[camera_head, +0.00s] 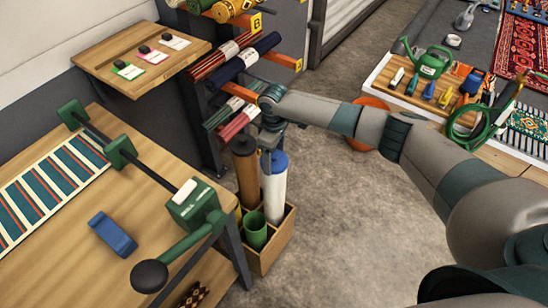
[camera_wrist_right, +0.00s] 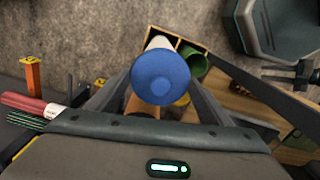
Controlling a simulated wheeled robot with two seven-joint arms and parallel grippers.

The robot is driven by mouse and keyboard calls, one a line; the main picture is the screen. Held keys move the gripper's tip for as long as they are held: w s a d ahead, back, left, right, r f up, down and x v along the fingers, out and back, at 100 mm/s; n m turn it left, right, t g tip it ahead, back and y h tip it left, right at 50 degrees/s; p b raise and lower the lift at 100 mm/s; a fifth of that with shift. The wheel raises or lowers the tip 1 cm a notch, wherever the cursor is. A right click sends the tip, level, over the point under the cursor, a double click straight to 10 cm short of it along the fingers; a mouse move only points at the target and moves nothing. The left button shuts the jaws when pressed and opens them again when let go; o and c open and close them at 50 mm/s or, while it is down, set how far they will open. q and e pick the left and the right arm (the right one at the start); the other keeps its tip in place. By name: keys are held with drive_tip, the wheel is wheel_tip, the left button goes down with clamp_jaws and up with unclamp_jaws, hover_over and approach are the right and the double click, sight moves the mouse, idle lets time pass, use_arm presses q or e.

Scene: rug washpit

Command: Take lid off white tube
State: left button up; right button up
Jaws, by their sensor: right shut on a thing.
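The white tube (camera_head: 274,193) stands upright in a compartment of a wooden crate (camera_head: 270,257) on the floor. Its blue lid (camera_head: 279,161) sits on its top end. My right gripper (camera_head: 271,150) reaches down from above and is shut on the blue lid. In the right wrist view the round blue lid (camera_wrist_right: 160,77) lies between the two fingers, with a little of the white tube (camera_wrist_right: 160,42) showing beyond it. My left gripper is in neither view.
A brown tube (camera_head: 245,175) stands close beside the white one, and a short green tube (camera_head: 255,231) is in front. A rack with rolled rugs (camera_head: 245,58) is just behind. A workbench (camera_head: 60,220) with a green clamp stands at left.

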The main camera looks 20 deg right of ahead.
sight(274, 155)
drive_tip(key=shift+r, duration=0.35)
wheel_tip(274, 155, up, 3)
drive_tip(key=shift+d+r+b, duration=0.1)
drive_tip(key=shift+r+b, duration=0.05)
drive_tip(key=shift+b, duration=0.2)
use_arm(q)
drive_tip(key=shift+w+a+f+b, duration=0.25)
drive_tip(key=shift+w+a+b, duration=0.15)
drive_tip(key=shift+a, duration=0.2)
use_arm(e)
drive_tip(key=s+d+r, duration=0.6)
drive_tip(key=s, duration=0.3)
drive_tip(key=shift+s+d+r, duration=0.25)
drive_tip(key=shift+r, duration=0.15)
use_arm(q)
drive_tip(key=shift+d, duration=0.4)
